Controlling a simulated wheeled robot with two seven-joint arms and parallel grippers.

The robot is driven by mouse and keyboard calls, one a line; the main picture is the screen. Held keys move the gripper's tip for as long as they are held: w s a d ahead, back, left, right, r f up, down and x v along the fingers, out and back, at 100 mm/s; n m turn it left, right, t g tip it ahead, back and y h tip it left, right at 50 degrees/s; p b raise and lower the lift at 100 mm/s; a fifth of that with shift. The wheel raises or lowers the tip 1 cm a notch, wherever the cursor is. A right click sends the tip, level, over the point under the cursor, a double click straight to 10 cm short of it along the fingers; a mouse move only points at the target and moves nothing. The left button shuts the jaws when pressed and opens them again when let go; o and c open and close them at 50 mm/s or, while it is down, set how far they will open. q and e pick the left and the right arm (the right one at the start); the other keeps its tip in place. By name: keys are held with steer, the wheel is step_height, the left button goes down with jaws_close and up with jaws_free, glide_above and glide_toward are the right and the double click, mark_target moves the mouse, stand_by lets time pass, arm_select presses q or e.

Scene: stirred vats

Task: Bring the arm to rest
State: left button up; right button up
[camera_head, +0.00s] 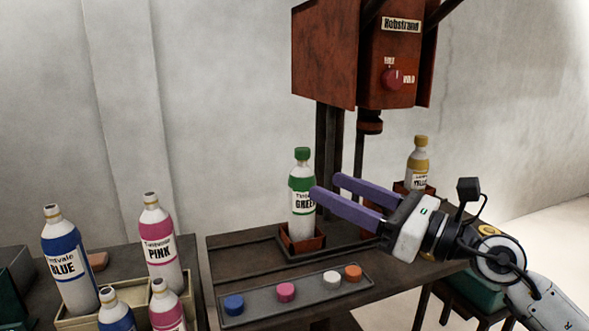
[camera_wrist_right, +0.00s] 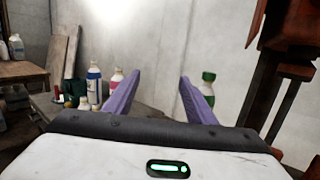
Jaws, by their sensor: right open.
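My right gripper (camera_head: 323,185) reaches in from the right in the head view, its two purple fingers spread and pointing left. Its fingertips are near the green-capped GREEN bottle (camera_head: 301,182), which stands upright in a small rusty holder (camera_head: 303,244). One finger overlaps the bottle's edge in the picture; I cannot tell if they touch. In the right wrist view the gripper (camera_wrist_right: 160,76) has nothing between its fingers, and the green cap (camera_wrist_right: 208,76) shows beyond the right finger. My left gripper is not in view.
A yellow-capped bottle (camera_head: 418,160) stands right, partly behind my arm. A tray (camera_head: 257,312) holds several coloured caps. BLUE (camera_head: 67,255) and PINK (camera_head: 158,240) bottles stand left.

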steer(key=s+d+f+m+t+h+p, duration=0.1)
steer(key=s+d+f+m+t+h, duration=0.15)
steer(key=f+m, duration=0.65)
steer(key=s+d+f+m+t+h+p, duration=0.15)
steer(key=f+m+h, duration=0.25)
steer(key=f+m, duration=0.6)
steer(key=s+d+f+m+t+h, duration=0.1)
steer(key=s+d+f+m+h, duration=0.4)
steer(key=m, duration=0.7)
steer(key=s+a+f+m+g+h+p, duration=0.1)
steer(key=s+f+m+g, duration=0.7)
steer(key=s+f+m, duration=0.5)
steer(key=s+f, duration=0.7)
steer(key=f, duration=0.2)
steer(key=shift+f+h+p, duration=0.2)
steer(key=shift+h+p, duration=0.15)
steer(key=shift+p, duration=0.05)
